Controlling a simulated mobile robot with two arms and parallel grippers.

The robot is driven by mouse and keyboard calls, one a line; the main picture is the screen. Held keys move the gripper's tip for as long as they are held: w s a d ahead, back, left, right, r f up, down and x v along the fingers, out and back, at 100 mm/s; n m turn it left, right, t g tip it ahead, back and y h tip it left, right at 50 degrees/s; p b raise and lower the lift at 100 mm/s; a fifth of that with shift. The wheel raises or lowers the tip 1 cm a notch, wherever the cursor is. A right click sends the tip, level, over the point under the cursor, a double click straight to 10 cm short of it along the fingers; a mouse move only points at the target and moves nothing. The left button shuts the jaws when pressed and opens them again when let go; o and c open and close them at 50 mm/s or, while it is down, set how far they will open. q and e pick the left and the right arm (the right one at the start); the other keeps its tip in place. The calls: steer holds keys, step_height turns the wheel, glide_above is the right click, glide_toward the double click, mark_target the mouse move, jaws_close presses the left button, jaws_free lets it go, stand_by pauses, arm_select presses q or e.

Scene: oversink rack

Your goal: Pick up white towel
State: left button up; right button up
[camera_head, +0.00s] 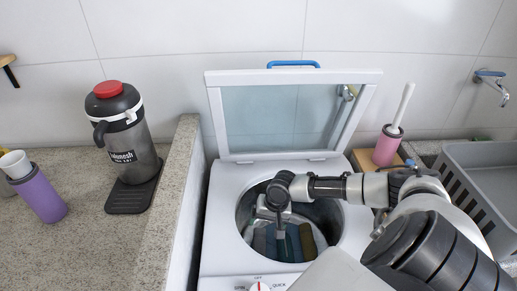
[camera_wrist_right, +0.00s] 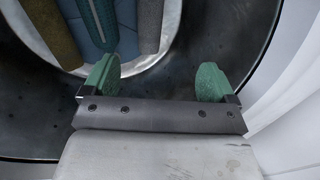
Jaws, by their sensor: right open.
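No cloth that I can clearly tell is a white towel shows. Several cloths in blue, grey and olive stand side by side inside the open washing machine (camera_head: 222,265); an olive one (camera_head: 307,240) shows at the right. The wrist view shows the blue cloth (camera_wrist_right: 92,25) and a grey-brown one (camera_wrist_right: 48,28) within a pale curved rim (camera_wrist_right: 163,43). My right gripper (camera_wrist_right: 159,80) is open, with green finger pads apart and nothing between them. It reaches down into the drum, and the cloths lie beyond its fingertips. My left gripper is not in view.
The washer's glass lid (camera_head: 275,115) stands open behind the drum. The dark drum wall (camera_wrist_right: 225,30) surrounds my right gripper. A pink brush holder (camera_head: 387,147) and grey basket (camera_head: 480,175) stand right. A jug (camera_head: 132,150) and purple cup (camera_head: 40,197) stand on the left counter.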

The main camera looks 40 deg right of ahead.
steer(key=b, duration=0.4)
glide_toward(260, 246)
steer(key=b+x, duration=0.1)
steer(key=x, duration=0.5)
steer(key=shift+w, duration=0.15)
steer(key=shift+b+x, duration=0.4)
steer(key=shift+x, duration=2.35)
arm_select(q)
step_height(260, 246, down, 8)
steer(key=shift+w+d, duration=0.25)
arm_select(e)
steer(key=shift+s, duration=0.25)
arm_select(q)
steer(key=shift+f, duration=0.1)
arm_select(e)
steer(key=shift+c, duration=0.3)
steer(key=shift+d, duration=0.1)
steer(key=c, duration=1)
